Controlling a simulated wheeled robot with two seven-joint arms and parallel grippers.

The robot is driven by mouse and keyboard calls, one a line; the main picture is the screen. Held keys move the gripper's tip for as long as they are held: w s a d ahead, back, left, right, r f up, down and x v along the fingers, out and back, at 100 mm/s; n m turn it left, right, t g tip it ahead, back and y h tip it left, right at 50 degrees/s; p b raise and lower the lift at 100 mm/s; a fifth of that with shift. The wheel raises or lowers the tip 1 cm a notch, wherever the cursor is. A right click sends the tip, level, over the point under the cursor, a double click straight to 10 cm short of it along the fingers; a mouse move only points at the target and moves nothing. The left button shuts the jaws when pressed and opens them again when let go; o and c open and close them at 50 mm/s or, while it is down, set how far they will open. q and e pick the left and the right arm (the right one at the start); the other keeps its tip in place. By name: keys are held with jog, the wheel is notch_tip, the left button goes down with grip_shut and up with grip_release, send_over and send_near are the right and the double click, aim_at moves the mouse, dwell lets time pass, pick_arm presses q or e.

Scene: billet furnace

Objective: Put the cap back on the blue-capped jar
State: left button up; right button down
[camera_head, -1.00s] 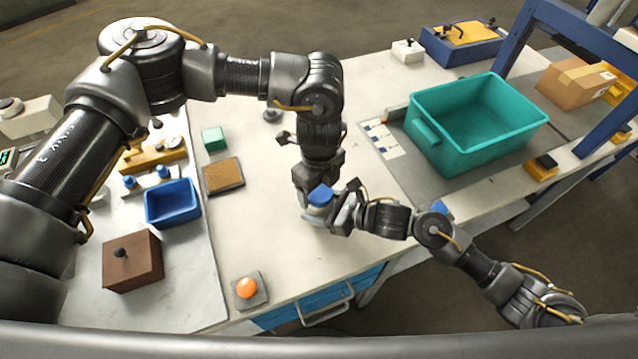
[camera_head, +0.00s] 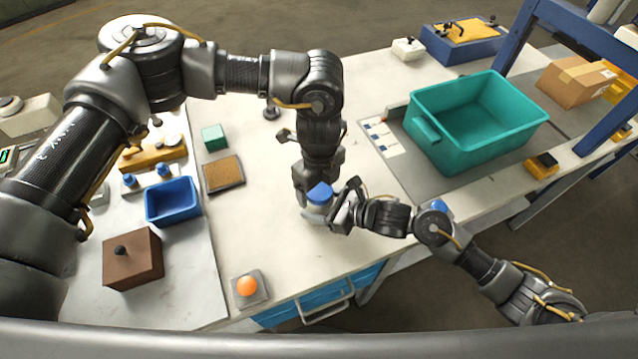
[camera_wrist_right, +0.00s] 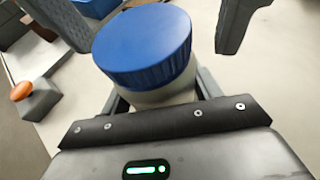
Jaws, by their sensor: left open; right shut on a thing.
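The jar (camera_head: 316,212) has a pale body and stands at the middle of the bench. The blue cap (camera_head: 320,192) sits on top of its mouth; in the right wrist view the cap (camera_wrist_right: 143,45) covers the top of the pale jar (camera_wrist_right: 168,95). The cap looks slightly tilted there, and I cannot tell if it is fully seated. My right gripper (camera_head: 336,213) is shut on the jar body from the right. My left gripper (camera_head: 319,184) comes down from above, open, with its fingers apart on either side of the cap. The fingers partly hide the jar.
A teal crate (camera_head: 432,139) stands at the right on the bench. To the left are a blue bin (camera_head: 172,217), a brown box (camera_head: 132,262), a cork-topped block (camera_head: 224,175) and a green block (camera_head: 214,137). An orange button (camera_head: 247,286) lies near the front edge. Bench around the jar is clear.

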pick_arm(q)
jog(key=shift+r, duration=0.1)
notch_tip(320, 180, up, 12)
dwell(0.5)
pick_arm(e)
jog(key=shift+c, duration=1.3)
grip_release()
jog(key=shift+s+d+r, duration=0.1)
jog(key=shift+s+d, duration=0.1)
jog(key=shift+d, duration=0.3)
jog(key=b+v, duration=0.3)
jog(key=v, duration=0.5)
jog(key=shift+s+d, duration=0.2)
jog(key=shift+d, duration=0.05)
pick_arm(q)
jog(key=shift+f, duration=1.75)
pick_arm(e)
jog(key=shift+s+d+r, duration=0.25)
jog(key=shift+d+r, duration=0.15)
